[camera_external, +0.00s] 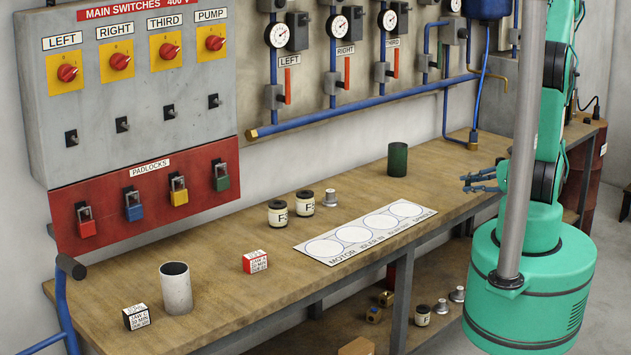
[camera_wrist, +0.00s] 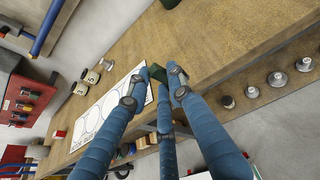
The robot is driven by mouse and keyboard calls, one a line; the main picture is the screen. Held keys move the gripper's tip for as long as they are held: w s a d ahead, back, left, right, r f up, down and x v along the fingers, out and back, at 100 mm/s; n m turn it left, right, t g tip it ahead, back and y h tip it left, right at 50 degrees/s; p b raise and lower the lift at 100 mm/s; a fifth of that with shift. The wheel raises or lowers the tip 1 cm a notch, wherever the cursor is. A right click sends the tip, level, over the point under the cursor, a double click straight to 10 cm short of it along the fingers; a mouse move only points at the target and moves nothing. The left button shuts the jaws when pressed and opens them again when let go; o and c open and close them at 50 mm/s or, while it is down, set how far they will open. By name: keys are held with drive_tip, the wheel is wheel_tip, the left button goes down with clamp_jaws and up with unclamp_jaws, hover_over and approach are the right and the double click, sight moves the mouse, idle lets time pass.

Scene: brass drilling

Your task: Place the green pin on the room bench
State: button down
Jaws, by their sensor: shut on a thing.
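My gripper (camera_external: 478,182) has blue jointed fingers and is above the front edge of the wooden bench (camera_external: 440,190), right of the dark green cylinder (camera_external: 398,159). In the wrist view my gripper (camera_wrist: 160,85) is shut on a small dark green piece, the green pin (camera_wrist: 157,72), seen between the fingertips. Most of the pin is hidden by the fingers, and I cannot make it out in the external view. The bench (camera_wrist: 215,45) runs below the fingers in the wrist view.
A white sheet with circles (camera_external: 366,234), two labelled jars (camera_external: 291,209), a red box (camera_external: 255,262), a grey cup (camera_external: 176,288) and a black box (camera_external: 136,317) stand on the bench. Blue pipes (camera_external: 350,113) line the wall. Bare wood shows around the green cylinder.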

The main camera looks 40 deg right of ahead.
drive_tip(key=shift+w+a+f, duration=0.1)
drive_tip(key=shift+w+a, duration=0.05)
drive_tip(key=shift+w, duration=0.65)
drive_tip(key=w+a+y, duration=0.1)
drive_tip(key=w, duration=0.3)
drive_tip(key=w+a+n, duration=0.1)
drive_tip(key=w+a, duration=0.1)
drive_tip(key=w, duration=0.1)
drive_tip(key=w+a+y, duration=0.1)
drive_tip(key=w+a, duration=0.1)
drive_tip(key=w, duration=0.2)
drive_tip(key=shift+w+a+f+y, duration=0.2)
drive_tip(key=shift+w+y, duration=0.1)
drive_tip(key=shift+n+g+y, duration=0.3)
drive_tip(key=shift+n+y, duration=0.3)
drive_tip(key=shift+y, duration=0.2)
drive_tip(key=w+a, duration=0.8)
drive_tip(key=w, duration=0.1)
drive_tip(key=shift+w+a+r+b, duration=0.25)
drive_tip(key=shift+a+r+b, duration=0.05)
drive_tip(key=shift+a+b, duration=0.1)
drive_tip(key=w+d, duration=0.1)
drive_tip(key=w, duration=0.4)
drive_tip(key=w+d+f+b, duration=0.1)
drive_tip(key=w, duration=0.4)
drive_tip(key=w+d+b, duration=0.1)
drive_tip(key=w, duration=0.4)
drive_tip(key=shift+w+f, duration=0.25)
drive_tip(key=shift+w, duration=0.15)
